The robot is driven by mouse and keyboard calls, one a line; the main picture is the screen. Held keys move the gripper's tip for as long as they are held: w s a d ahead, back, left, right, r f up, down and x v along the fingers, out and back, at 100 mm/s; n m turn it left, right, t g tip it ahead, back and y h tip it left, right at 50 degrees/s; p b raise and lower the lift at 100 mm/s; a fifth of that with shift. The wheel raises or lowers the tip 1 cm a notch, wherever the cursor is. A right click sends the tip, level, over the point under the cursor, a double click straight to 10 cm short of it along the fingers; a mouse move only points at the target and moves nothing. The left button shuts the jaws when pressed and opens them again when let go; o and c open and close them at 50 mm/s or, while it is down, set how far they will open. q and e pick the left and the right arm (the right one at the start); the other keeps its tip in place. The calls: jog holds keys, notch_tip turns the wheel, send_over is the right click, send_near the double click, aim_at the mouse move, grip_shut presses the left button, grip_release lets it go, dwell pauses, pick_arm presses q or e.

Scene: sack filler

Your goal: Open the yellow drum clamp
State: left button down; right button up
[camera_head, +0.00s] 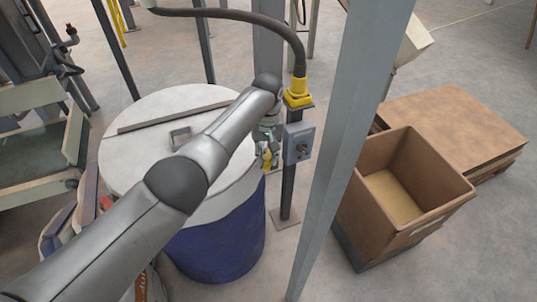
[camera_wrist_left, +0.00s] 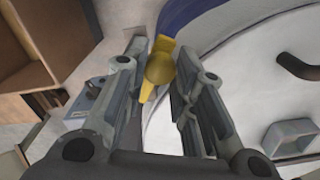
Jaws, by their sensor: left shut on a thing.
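The blue drum (camera_head: 215,248) with a white lid (camera_head: 150,108) stands left of centre in the head view. The yellow drum clamp (camera_head: 267,160) is at the right side of the lid's rim. My left gripper (camera_head: 265,150) reaches over the lid to it. In the left wrist view the yellow clamp (camera_wrist_left: 159,68) sits between the two fingers of my left gripper (camera_wrist_left: 163,55), which is shut on it. Part of the clamp is hidden by the fingers in the head view. My right gripper is not in view.
A grey box with a knob (camera_head: 299,144) on a post, with a yellow cable fitting (camera_head: 298,94) above it, stands close right of the gripper. A slanted grey column (camera_head: 345,130) is further right. An open cardboard box (camera_head: 405,222) stands beyond the column.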

aim_at(270, 156)
pick_arm(q)
jog(key=shift+d+r, duration=0.1)
jog(key=shift+d, duration=0.1)
jog(key=shift+d+n, duration=0.15)
jog(key=shift+n, duration=0.35)
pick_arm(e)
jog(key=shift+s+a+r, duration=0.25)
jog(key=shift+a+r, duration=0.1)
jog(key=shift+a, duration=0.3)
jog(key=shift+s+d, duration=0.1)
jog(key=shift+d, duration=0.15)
pick_arm(q)
jog(key=c, duration=1.3)
grip_release()
jog(key=shift+o, duration=0.7)
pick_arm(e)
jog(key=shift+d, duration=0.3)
pick_arm(q)
notch_tip(270, 156, up, 12)
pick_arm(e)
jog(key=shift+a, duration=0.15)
